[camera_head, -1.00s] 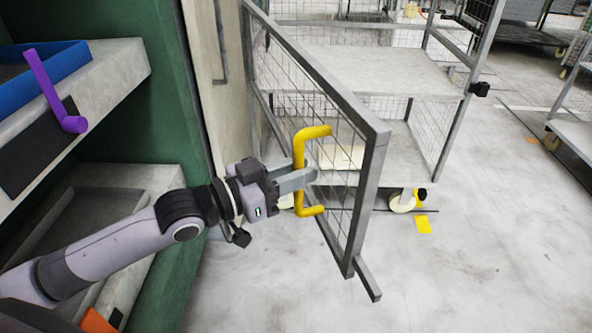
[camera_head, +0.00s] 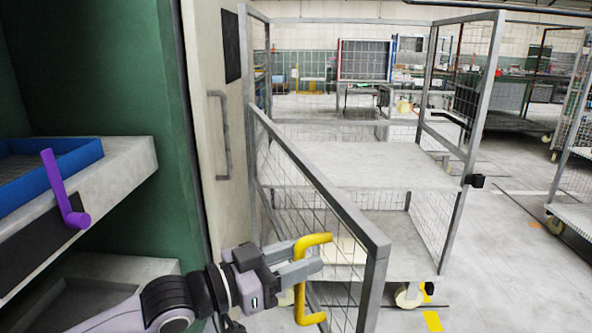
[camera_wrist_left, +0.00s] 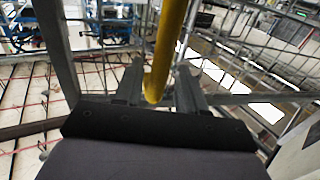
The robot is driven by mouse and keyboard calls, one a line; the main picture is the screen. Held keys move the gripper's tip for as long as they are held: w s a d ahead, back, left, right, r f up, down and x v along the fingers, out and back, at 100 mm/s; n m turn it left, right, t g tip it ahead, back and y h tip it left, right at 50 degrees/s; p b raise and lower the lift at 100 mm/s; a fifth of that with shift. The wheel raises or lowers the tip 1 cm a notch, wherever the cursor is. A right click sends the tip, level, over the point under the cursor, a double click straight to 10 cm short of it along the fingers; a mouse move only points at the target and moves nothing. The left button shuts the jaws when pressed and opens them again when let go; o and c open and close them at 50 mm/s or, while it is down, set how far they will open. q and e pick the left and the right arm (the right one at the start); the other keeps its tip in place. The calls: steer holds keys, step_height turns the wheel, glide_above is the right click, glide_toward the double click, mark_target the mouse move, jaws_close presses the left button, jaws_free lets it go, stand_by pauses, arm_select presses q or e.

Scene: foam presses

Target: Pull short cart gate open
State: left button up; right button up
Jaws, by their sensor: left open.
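The short cart gate (camera_head: 352,221) is a grey metal frame with wire mesh. It stands swung out from the cart, angled from its left post toward the front right. A yellow handle (camera_head: 314,238) is fixed to it. My left gripper (camera_head: 303,262) is at the handle with its fingers open, one on either side of the bar. In the left wrist view, the yellow handle (camera_wrist_left: 166,50) runs down between the two spread fingers (camera_wrist_left: 160,88); contact cannot be told. My right gripper is not in view.
The cart's shelf (camera_head: 365,165) is empty behind the gate. A green rack with a blue tray (camera_head: 85,158) and a purple handle (camera_head: 60,190) stands close on the left. Another cart (camera_head: 575,215) is at the right edge. Floor between the carts is clear.

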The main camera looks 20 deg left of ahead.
arm_select(q)
step_height(320, 180, up, 16)
steer(key=p, duration=0.1)
steer(key=shift+c, duration=0.3)
